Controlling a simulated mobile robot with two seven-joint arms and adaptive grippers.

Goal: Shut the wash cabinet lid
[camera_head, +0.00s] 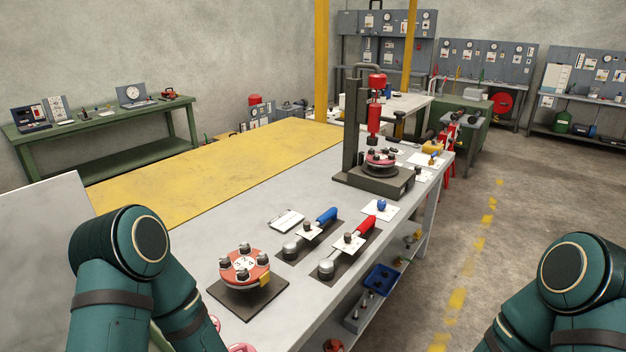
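A pale grey flat panel (40,222) stands raised at the left edge, partly behind my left arm; it looks like the wash cabinet lid standing open. Its lower part and any cabinet under it are hidden or out of frame. My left arm shows as green links at the lower left, close in front of the panel. My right arm shows at the lower right over the floor. Neither gripper is in the frame, so I cannot see what they hold.
A long grey bench (215,205) runs away from me. It bears a red flanged spool (243,268) on a dark plate, a blue-handled tool (318,222), a red-handled tool (355,238) and a press (376,110). The aisle floor (530,190) at the right is clear.

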